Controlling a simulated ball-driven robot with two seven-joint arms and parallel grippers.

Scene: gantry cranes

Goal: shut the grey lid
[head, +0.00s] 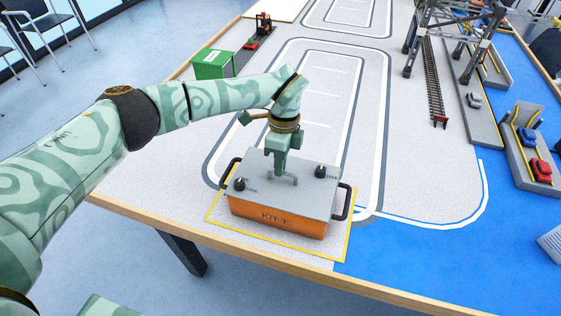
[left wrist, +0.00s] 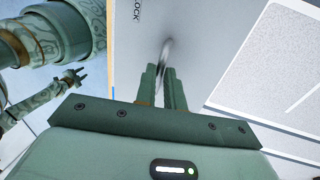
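An orange box (head: 275,219) marked KIT stands near the table's front edge. Its grey lid (head: 307,190) lies flat over the top; I cannot tell whether it is fully seated. The lid has two dark knobs, at left (head: 240,185) and right (head: 320,172), and a grey handle (head: 289,181) in the middle. My left gripper (head: 279,170) points down at the handle. In the left wrist view its fingers (left wrist: 164,70) are close together around the handle (left wrist: 165,50). My right gripper (left wrist: 80,76) shows small at the left of that view, its fingers apart and empty.
A yellow outline (head: 347,235) surrounds the box on the table. A green bin (head: 213,64) stands at the back left. A gantry crane (head: 455,25), rail track (head: 434,90) and small cars lie at the back right. The roadway behind the box is clear.

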